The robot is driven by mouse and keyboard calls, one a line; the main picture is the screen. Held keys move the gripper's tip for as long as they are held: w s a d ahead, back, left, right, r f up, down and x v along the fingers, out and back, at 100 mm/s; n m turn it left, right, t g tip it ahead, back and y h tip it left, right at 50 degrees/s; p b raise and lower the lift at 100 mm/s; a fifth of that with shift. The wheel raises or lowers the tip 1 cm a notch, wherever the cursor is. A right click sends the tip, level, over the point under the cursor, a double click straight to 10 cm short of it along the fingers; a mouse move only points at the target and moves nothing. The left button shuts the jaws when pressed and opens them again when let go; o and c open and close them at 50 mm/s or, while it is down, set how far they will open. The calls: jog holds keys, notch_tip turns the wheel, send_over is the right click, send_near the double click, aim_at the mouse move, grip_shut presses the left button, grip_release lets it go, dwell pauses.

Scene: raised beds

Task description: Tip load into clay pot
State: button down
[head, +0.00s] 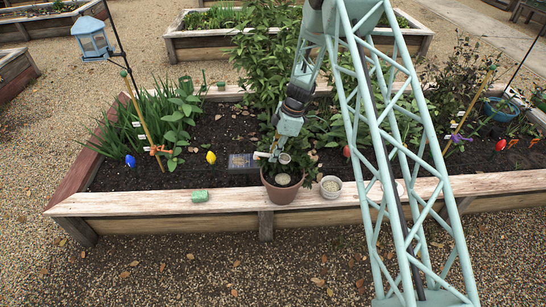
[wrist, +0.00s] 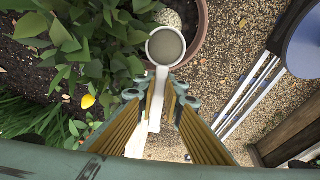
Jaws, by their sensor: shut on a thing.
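My gripper (wrist: 157,102) is shut on the handle of a white scoop (wrist: 160,78). The scoop's round bowl (wrist: 166,46) points away from the jaws, and its inside looks plain grey-beige; I cannot tell whether that is load or the bare bottom. The clay pot (head: 284,193) stands at the bed's front board, with a pale round patch inside it. In the head view the scoop (head: 284,158) is above the pot, apart from it. In the wrist view the pot's rim (wrist: 204,24) shows behind and right of the scoop bowl, partly hidden by leaves.
A small white tub (head: 331,192) with pale contents stands right of the pot on the front board (head: 125,204). Leafy plants (wrist: 95,40) crowd close beside the scoop.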

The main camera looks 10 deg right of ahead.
aim_at(280, 156)
jog(key=shift+d+f+y+b, duration=0.2)
jog(key=shift+y+b, duration=0.1)
jog(key=shift+b, duration=0.2)
jog(key=shift+d+f+y+b, duration=0.1)
jog(key=shift+d+y+b, duration=0.15)
jog(key=shift+y+b, duration=0.45)
jog(key=shift+d+y+b, duration=0.35)
jog(key=shift+y+b, duration=0.1)
jog(key=shift+y, duration=0.45)
jog(key=shift+d+f+y, duration=0.1)
jog(key=shift+d+y, duration=0.2)
jog(key=shift+y, duration=0.45)
jog(key=shift+d+f+y, duration=0.1)
jog(key=shift+d+y, duration=0.2)
jog(key=shift+y, duration=0.45)
jog(key=shift+y+b, duration=0.3)
jog(key=shift+b, duration=0.35)
jog(key=shift+d, duration=0.15)
jog(key=shift+d+y+b, duration=0.2)
jog(key=shift+y+b, duration=0.3)
jog(key=shift+b, duration=0.55)
jog(key=shift+d+y+b, duration=0.15)
jog(key=shift+y+b, duration=0.15)
jog(key=shift+b, duration=0.25)
